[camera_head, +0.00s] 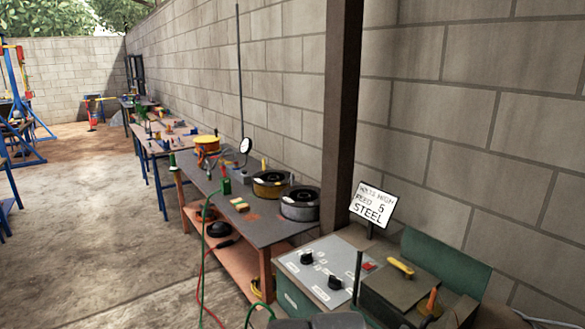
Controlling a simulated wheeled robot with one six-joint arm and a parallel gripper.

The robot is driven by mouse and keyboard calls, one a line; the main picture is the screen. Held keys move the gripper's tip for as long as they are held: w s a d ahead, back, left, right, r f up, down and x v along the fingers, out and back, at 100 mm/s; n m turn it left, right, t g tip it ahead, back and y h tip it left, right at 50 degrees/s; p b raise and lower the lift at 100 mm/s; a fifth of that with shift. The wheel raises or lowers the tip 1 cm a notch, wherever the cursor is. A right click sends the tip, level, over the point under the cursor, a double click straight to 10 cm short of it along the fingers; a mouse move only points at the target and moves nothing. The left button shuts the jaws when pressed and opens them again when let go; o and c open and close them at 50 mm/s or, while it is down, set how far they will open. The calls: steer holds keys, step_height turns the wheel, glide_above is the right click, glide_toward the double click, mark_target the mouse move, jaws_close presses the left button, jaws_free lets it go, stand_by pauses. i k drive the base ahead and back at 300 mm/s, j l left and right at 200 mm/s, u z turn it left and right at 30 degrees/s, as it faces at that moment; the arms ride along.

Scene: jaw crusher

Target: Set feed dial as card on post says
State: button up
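A white card (372,204) stands on a short dark post at the right. Its lower lines read "FEED 5" and "STEEL"; the top line ends in "HIGH", its first word unclear. Below it, a grey control panel (318,265) on a green box carries two black knobs, an upper left knob (307,258) and a lower right knob (335,282). Small labels and marks surround them, too small to read, so I cannot tell which is the feed dial or where either points. A red button (369,266) is beside them.
A dark upright rod (357,278) stands close right of the lower knob. A yellow-handled lever (401,267) and an orange-handled one (432,300) are further right. A workbench (220,212) with wire spools runs along the wall. Open concrete floor lies left.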

mark_target(306, 258)
steer(key=k+z, duration=0.1)
steer(key=i+j, duration=0.75)
steer(key=i, duration=0.15)
